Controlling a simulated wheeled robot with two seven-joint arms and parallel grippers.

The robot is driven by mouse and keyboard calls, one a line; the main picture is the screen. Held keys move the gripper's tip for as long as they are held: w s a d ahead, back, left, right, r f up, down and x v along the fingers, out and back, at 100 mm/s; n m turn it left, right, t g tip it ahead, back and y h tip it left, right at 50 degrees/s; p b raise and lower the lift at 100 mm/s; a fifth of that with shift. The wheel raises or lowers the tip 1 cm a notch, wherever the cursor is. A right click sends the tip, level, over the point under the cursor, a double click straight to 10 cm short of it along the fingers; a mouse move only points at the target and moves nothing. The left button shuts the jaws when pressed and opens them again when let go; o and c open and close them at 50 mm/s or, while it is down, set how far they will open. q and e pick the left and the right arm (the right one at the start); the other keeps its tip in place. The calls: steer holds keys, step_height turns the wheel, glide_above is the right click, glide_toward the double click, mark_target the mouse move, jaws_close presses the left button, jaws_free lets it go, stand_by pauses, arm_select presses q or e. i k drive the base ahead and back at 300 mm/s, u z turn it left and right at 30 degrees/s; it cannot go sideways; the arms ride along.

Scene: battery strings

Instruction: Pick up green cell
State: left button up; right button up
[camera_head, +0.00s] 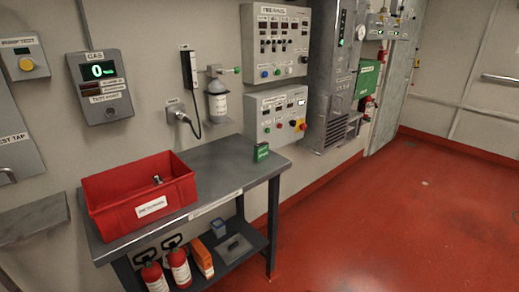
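A small green box-shaped cell (261,152) stands upright on the grey workbench (232,165), near its far right end, below the lower wall panel. It has pale markings on its front that are too small to read. Nothing touches it from the sides. Neither of my grippers is in view.
A red bin (111,218) with a small metal object inside sits on the bench's left part. Red extinguishers (179,267) and an orange box (202,258) are on the lower shelf. Wall panels (278,115) hang behind the bench. The red floor (400,210) at right is open.

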mark_target(261, 150)
steer(key=u, duration=0.05)
steer(key=k, duration=0.4)
steer(key=u, duration=0.5)
steer(key=i, duration=1)
steer(key=u, duration=0.15)
